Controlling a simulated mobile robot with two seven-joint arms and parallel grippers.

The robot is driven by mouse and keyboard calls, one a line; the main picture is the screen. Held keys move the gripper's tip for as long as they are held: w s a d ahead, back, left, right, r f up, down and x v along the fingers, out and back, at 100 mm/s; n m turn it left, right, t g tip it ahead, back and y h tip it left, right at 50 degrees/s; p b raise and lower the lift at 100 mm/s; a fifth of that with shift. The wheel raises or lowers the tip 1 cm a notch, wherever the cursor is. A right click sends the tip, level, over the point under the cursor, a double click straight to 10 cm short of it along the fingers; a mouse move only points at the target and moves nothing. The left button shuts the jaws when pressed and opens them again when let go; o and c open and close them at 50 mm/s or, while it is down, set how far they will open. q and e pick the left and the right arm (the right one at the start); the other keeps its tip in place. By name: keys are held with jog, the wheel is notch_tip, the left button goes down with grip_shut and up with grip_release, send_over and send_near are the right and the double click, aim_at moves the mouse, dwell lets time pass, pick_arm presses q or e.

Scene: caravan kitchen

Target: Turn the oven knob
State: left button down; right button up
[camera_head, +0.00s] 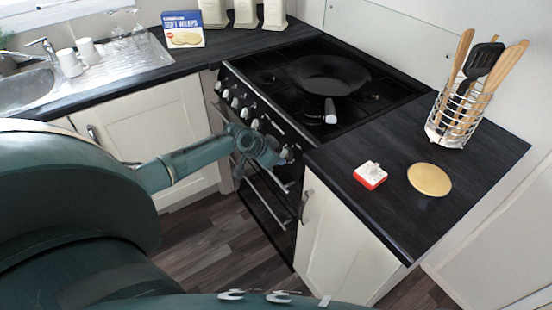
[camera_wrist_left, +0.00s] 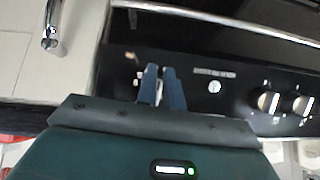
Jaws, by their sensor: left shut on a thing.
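The black oven (camera_head: 262,195) stands between the counters, with a row of pale round knobs (camera_head: 235,103) along its front panel. My left gripper (camera_head: 284,157) is at the right end of this panel. In the left wrist view, its two blue fingers (camera_wrist_left: 161,84) are close together against the black panel, shut on the oven knob there. The fingers hide most of that knob, so I cannot tell its angle. Two silver knobs (camera_wrist_left: 285,103) show farther right in that view, apart from the fingers. My right gripper is not in view.
A black pan (camera_head: 325,75) sits on the hob. The right counter holds a utensil rack (camera_head: 460,115), a red and white box (camera_head: 370,175) and a round tan disc (camera_head: 429,179). Oven handles (camera_head: 265,205) and a cupboard handle (camera_head: 305,206) stick out below the panel.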

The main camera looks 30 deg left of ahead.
pick_arm(q)
jog(key=n+h+b, duration=0.1)
jog(key=d+r+n+h, duration=0.1)
jog(key=n, duration=0.1)
jog(key=shift+w+b, duration=0.35)
jog(key=shift+w, duration=0.05)
jog(key=shift+r+n+h+b, duration=0.2)
jog(key=shift+n+h+b, duration=0.3)
jog(key=shift+n, duration=0.6)
jog(key=c, duration=1.6)
grip_release()
jog(key=shift+f+g, duration=0.1)
jog(key=shift+g, duration=0.2)
jog(key=o, duration=0.3)
jog(key=shift+f, duration=0.1)
jog(key=shift+o, duration=0.3)
jog(key=shift+s+f, duration=0.1)
jog(key=shift+a, duration=0.1)
